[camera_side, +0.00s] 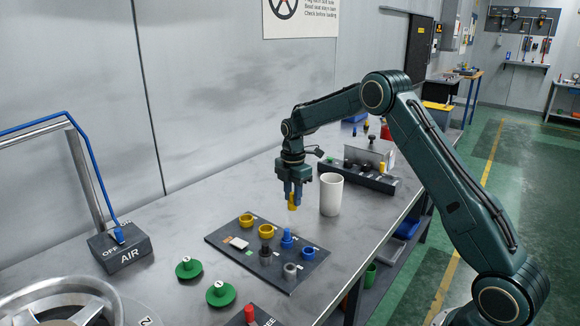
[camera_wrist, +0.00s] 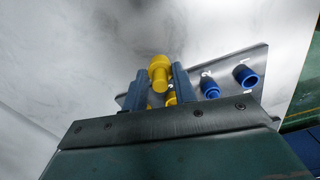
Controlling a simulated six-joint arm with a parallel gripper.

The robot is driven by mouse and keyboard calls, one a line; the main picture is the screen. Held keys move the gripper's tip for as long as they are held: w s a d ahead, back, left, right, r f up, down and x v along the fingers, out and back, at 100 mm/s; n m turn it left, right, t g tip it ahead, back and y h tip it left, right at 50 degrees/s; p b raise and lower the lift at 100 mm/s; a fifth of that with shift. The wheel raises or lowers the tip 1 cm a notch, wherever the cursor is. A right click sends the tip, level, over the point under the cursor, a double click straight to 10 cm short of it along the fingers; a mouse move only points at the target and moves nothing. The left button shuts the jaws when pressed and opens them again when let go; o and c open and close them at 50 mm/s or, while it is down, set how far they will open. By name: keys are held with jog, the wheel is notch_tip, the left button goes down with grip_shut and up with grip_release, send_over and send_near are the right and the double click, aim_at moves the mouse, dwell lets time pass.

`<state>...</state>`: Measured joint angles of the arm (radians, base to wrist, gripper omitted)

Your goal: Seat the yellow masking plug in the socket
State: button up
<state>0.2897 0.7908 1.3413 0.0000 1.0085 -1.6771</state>
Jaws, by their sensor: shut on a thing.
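My gripper (camera_side: 292,198) is shut on the yellow masking plug (camera_side: 292,202), holding it upright above the dark socket board (camera_side: 222,246). In the wrist view the plug (camera_wrist: 159,68) sits between the two blue fingers (camera_wrist: 160,85). Two yellow ring-shaped sockets, a rear one (camera_side: 246,220) and a nearer one (camera_side: 266,232), are on the board's far side. The plug is apart from both. In the wrist view, yellow parts on the board are partly hidden behind my fingers. Which socket is meant cannot be told.
The board also holds a blue piece (camera_side: 287,238), a blue ring (camera_side: 309,253), a dark piece (camera_side: 266,255) and a grey one (camera_side: 290,270). A white cup (camera_side: 331,194) stands close right of my gripper. A dark rack (camera_side: 370,178) is behind it. Green discs (camera_side: 189,268) lie front left.

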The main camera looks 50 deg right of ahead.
notch_tip(320, 180, up, 16)
jog(key=shift+f, duration=0.2)
dwell(0.7)
jog(key=w+a+f, duration=0.9)
jog(key=a+f, duration=0.2)
jog(key=shift+m, duration=0.3)
jog(key=shift+d+f, duration=0.15)
jog(key=shift+f, duration=1.85)
jog(key=shift+d+f, duration=0.1)
jog(key=shift+f, duration=1.85)
jog(key=shift+f, duration=0.15)
jog(key=o, duration=0.9)
jog(key=shift+o, duration=0.2)
